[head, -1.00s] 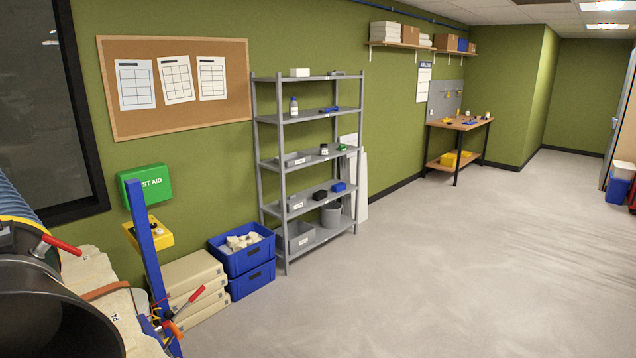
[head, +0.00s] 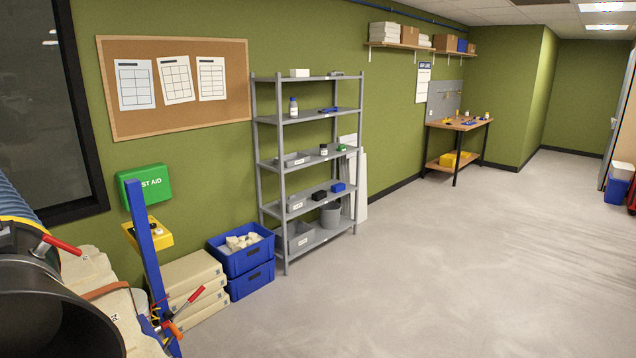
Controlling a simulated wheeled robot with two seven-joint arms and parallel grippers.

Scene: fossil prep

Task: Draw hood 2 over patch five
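A large dark hood (head: 50,310) with an open round mouth fills the lower left corner. A ribbed blue hose (head: 15,200), a yellow band and a red-handled lever (head: 62,244) show at its back. I cannot read a number on this hood. Behind and beside it lies a cream plaster block (head: 92,270), partly hidden by the hood. A small dark mark (head: 115,317) on the block is too small to read, so I cannot tell which patch it is. Neither of my grippers is in view.
A blue post (head: 148,250) with a red-handled lever (head: 190,301) stands right of the block. Stacked cream slabs (head: 195,270), blue crates (head: 250,283) and a grey shelf rack (head: 282,180) line the green wall. The floor (head: 430,280) to the right is clear.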

